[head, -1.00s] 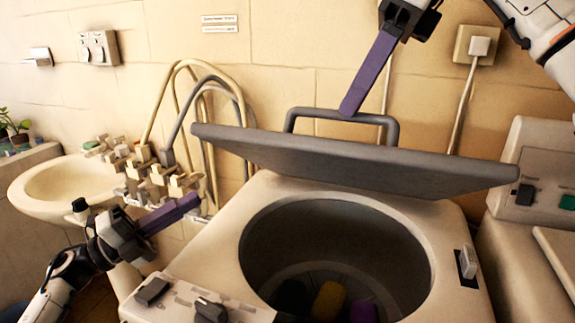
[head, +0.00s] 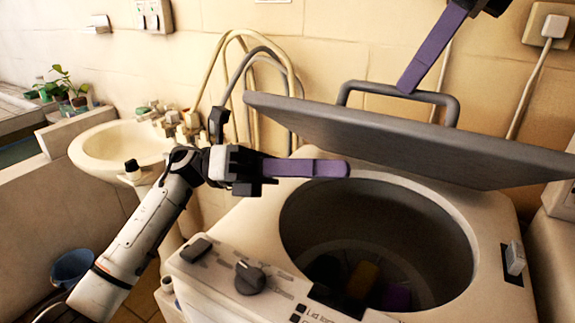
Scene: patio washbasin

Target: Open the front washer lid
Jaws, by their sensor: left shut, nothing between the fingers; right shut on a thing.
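The washer (head: 228,232) stands in the middle and right of the head view. Its dark grey lid (head: 420,148) is raised and tilted, showing the round tub (head: 370,215) below. A grey loop handle (head: 350,88) rises behind the lid. My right gripper (head: 405,86) comes down from the top; its purple fingers are closed on the handle's top bar.
Dark, yellow and purple items (head: 362,280) lie inside the tub. A control panel with a knob (head: 249,277) is at the washer's front. A white basin (head: 125,150) with taps and hoses stands left, and a blue bucket (head: 72,266) is on the floor. Another appliance is at the right edge.

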